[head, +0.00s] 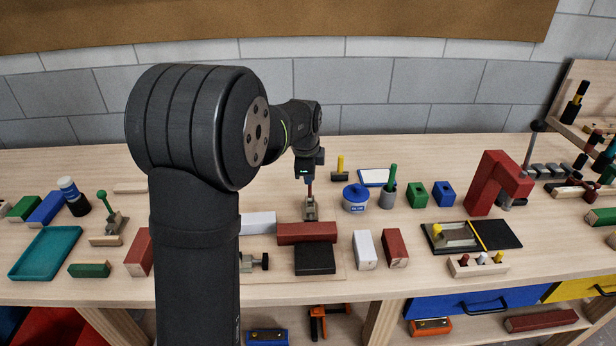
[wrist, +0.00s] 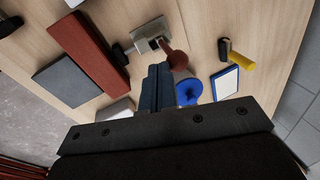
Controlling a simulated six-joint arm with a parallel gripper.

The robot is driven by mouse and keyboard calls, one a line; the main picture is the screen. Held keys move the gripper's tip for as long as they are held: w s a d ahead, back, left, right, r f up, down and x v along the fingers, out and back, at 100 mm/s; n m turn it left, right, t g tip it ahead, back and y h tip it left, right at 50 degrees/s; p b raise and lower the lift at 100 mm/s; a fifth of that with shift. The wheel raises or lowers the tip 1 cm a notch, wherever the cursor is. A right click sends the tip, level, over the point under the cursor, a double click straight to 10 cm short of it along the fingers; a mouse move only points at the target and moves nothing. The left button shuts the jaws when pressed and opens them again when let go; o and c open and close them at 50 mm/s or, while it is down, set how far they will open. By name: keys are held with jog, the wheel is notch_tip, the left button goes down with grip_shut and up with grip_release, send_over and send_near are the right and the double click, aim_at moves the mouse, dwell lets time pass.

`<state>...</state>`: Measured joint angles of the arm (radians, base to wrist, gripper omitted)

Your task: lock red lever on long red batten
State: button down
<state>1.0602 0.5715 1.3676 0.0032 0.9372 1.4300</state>
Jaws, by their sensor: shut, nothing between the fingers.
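The long red batten (head: 307,232) lies at the middle of the bench; it also shows in the wrist view (wrist: 88,50). Behind it stands a small metal toggle clamp (head: 310,208) with a red lever (head: 309,188). In the head view the lever looks about upright. In the wrist view its round red knob (wrist: 178,60) is close to my fingertips. My gripper (head: 307,178) is over the clamp, at the top of the lever. The fingers (wrist: 158,88) are shut with nothing between them. I cannot tell whether they touch the knob.
A black block (head: 315,258) lies in front of the batten. A blue-lidded pot (head: 356,198), a yellow-handled tool (head: 340,168) and a cup with a green handle (head: 388,188) stand to the right. A white block (head: 365,250) and a short red block (head: 394,248) stand front right.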

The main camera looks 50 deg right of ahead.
jog(key=shift+w+d+r+g+y, duration=0.1)
jog(key=shift+w+d+g+y, duration=0.5)
jog(key=shift+w+d+g, duration=0.15)
jog(key=w+d+f+g+y, duration=0.1)
jog(key=w+d+f, duration=0.2)
jog(key=w+d, duration=0.3)
jog(key=shift+w+y, duration=0.15)
jog(key=shift+y, duration=0.15)
jog(key=shift+d, duration=0.1)
dwell(0.4)
notch_tip(320, 180, up, 12)
jog(key=w, duration=0.1)
jog(key=shift+w, duration=0.15)
dwell(0.3)
jog(key=shift+d, duration=0.1)
dwell(0.5)
notch_tip(320, 180, down, 10)
jog(key=s, duration=0.1)
jog(key=shift+s+a+r, duration=0.15)
jog(key=shift+s+a, duration=0.7)
jog(key=shift+s, duration=0.05)
jog(key=shift+s+a+r, duration=0.15)
jog(key=shift+s+a, duration=0.65)
jog(key=shift+s, duration=0.05)
